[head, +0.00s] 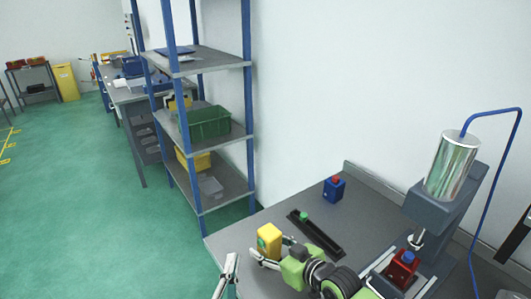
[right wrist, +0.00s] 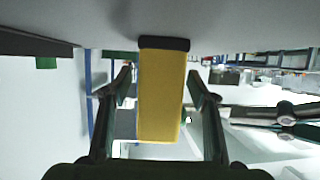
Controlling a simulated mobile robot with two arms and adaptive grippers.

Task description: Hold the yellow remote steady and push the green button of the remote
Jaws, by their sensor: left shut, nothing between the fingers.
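The yellow remote (head: 268,239) stands upright on the near left corner of the grey table, with a small green spot on its left face. In the right wrist view the yellow remote (right wrist: 161,95) is central, its black end against the table surface at the top. My right gripper (head: 277,251) has a finger on either side of it; it also shows in the wrist view (right wrist: 161,85). Whether both fingers touch the remote is unclear. My left gripper (head: 231,262) is shut and empty, left of the remote and apart from it, by the table's edge.
A black slotted holder (head: 320,236) with a green-topped piece lies behind the remote. A blue box with a red button (head: 334,190) stands farther back. A press-like machine (head: 448,170) with a red part is at right. A shelf rack (head: 248,90) stands beyond the table.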

